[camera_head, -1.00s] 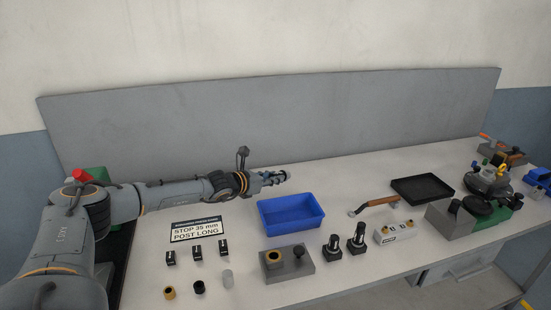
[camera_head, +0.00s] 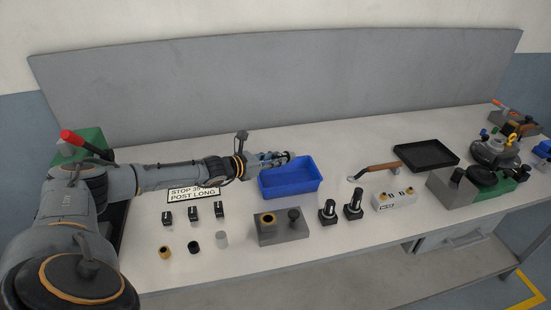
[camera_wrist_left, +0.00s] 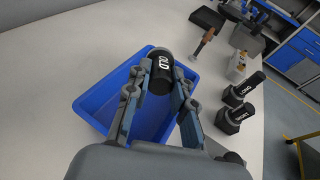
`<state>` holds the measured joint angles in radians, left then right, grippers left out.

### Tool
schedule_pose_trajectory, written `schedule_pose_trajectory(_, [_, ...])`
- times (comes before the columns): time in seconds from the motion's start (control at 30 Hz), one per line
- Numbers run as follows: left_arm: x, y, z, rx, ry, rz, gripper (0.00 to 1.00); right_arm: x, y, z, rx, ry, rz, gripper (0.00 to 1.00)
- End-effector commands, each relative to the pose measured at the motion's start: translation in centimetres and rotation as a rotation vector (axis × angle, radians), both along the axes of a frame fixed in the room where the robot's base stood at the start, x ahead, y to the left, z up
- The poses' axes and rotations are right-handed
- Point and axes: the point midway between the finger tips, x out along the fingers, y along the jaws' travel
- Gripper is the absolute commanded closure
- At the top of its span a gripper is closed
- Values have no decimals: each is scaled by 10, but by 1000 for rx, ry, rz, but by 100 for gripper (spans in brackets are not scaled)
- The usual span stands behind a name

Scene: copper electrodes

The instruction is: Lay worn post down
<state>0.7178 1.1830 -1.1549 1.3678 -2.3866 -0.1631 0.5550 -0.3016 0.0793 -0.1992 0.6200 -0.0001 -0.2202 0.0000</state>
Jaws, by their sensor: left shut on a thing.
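The worn post is a dark cylinder marked OLD (camera_wrist_left: 152,70), seen in the left wrist view between my left fingertips. My left gripper (camera_wrist_left: 158,88) is shut on it. In the head view my left gripper (camera_head: 284,158) is at the back edge of the blue bin (camera_head: 291,187), and the post is hard to make out there. In the left wrist view the post overlaps the far part of the bin (camera_wrist_left: 88,103), whose visible floor is bare. I cannot tell how high the post is above it. My right gripper is in neither view.
Two dark posts marked LONG (camera_wrist_left: 244,90) and SHORT (camera_wrist_left: 236,115) stand to the right of the bin. A grey block (camera_head: 283,234) stands in front of it. A brown-handled tool (camera_head: 376,170) and black tray (camera_head: 427,155) lie further right. A sign (camera_head: 190,193) lies left.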

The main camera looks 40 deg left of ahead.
Motion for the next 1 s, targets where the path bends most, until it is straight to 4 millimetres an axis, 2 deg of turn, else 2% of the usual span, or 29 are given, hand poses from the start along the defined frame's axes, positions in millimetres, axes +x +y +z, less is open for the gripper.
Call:
schedule_pose_trajectory(0.07, [0,1,3,-5,-8,-2,100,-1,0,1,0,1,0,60])
schedule_pose_trajectory(0.63, [0,1,-63,-5,-8,-2,100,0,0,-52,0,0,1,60])
schedule_pose_trajectory(1.0, [0,1,-76,-6,-9,-3,100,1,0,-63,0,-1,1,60])
